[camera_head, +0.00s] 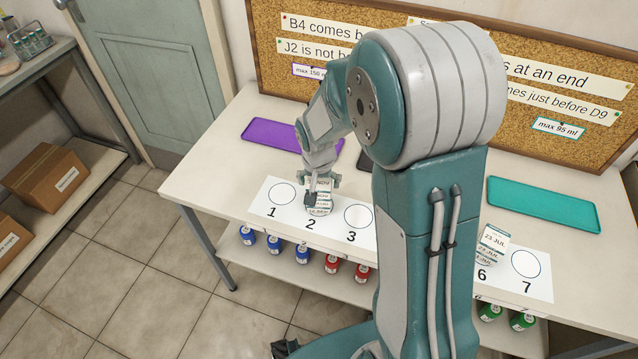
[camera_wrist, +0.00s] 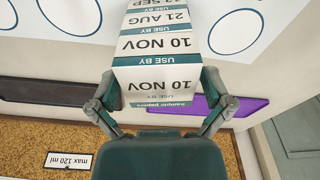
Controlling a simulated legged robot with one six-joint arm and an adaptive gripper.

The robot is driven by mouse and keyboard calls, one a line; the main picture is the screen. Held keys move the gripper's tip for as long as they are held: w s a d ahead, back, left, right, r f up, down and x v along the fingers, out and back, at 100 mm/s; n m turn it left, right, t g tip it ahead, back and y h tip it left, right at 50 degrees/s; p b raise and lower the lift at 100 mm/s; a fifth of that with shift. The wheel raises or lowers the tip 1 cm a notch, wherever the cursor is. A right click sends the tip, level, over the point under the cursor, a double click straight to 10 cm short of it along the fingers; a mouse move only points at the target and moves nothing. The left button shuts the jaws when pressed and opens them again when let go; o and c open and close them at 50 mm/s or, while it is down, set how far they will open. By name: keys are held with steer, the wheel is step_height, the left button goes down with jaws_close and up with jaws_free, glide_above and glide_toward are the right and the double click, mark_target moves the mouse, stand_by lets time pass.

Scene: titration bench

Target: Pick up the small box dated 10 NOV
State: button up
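The small box dated 10 NOV (camera_wrist: 160,77) is white with teal bands and sits on top of a stack in the wrist view. Below it are a box dated 21 AUG (camera_wrist: 153,19) and another box partly cut off by the frame edge. In the head view the stack (camera_head: 319,204) stands at spot 2 on the white numbered sheet. My gripper (camera_wrist: 160,90) has one finger on each side of the 10 NOV box, with no clear gap, and appears shut on it. The gripper also shows in the head view (camera_head: 321,190).
A second stack (camera_head: 490,245) with 23 JUL on top stands near spot 6. A purple tray (camera_head: 272,134) lies at the back left and a teal tray (camera_head: 543,204) at the right. A corkboard (camera_head: 278,62) with notes stands behind. Spots 1, 3 and 7 are empty.

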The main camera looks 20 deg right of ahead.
steer(key=c, duration=0.9)
steer(key=shift+o, duration=0.2)
